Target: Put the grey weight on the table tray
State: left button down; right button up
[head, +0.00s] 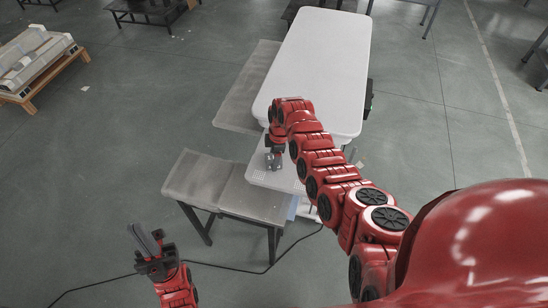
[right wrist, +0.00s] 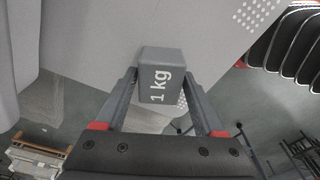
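The grey weight (right wrist: 161,76), marked "1 kg", sits between the two fingertips of my right gripper (right wrist: 160,84) in the right wrist view. Both fingers appear to press its sides. In the head view the weight (head: 273,160) is a small grey block at my right gripper (head: 276,148), over the lower white perforated surface (head: 262,177). I cannot tell whether it touches that surface. The long white table tray (head: 325,60) lies beyond, higher up, partly covered by my right arm. My left gripper (head: 150,240) is open and empty over the floor at lower left.
A grey bench (head: 240,195) stands left of the lower white surface, and another grey top (head: 245,90) lies beside the tray. A black cable (head: 240,268) runs on the floor. A wooden pallet with white goods (head: 40,60) stands far left. The tray's visible top is clear.

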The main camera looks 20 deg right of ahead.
jog(key=shift+o, duration=1.2)
jog(key=shift+r, duration=0.1)
jog(key=shift+r, duration=0.1)
